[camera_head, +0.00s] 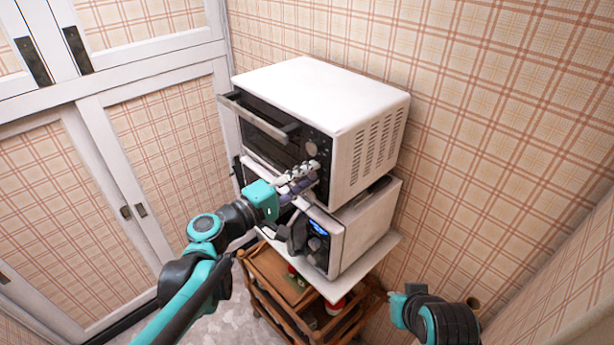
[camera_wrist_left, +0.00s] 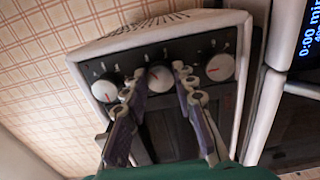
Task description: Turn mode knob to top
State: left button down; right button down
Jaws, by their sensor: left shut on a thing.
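The upper white oven (camera_head: 325,95) has a dark control panel with a column of knobs. In the left wrist view three round white knobs with red marks show: a left one (camera_wrist_left: 105,91), a middle one (camera_wrist_left: 160,79) and a right one (camera_wrist_left: 220,67). My left gripper (camera_head: 313,170) is at this panel in the head view and covers part of it; one knob (camera_head: 312,147) shows just above the fingers. In the left wrist view my left gripper (camera_wrist_left: 160,76) has its two fingertips on either side of the middle knob, shut on it. My right gripper's fingers are not visible.
The oven door handle (camera_head: 258,117) sticks out left of the panel. Plaid walls are behind; white cabinet doors (camera_head: 140,170) stand left.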

pick_arm(q)
jog(key=shift+m, duration=0.4)
jog(key=c, duration=1.2)
grip_release()
jog(key=v, duration=1.2)
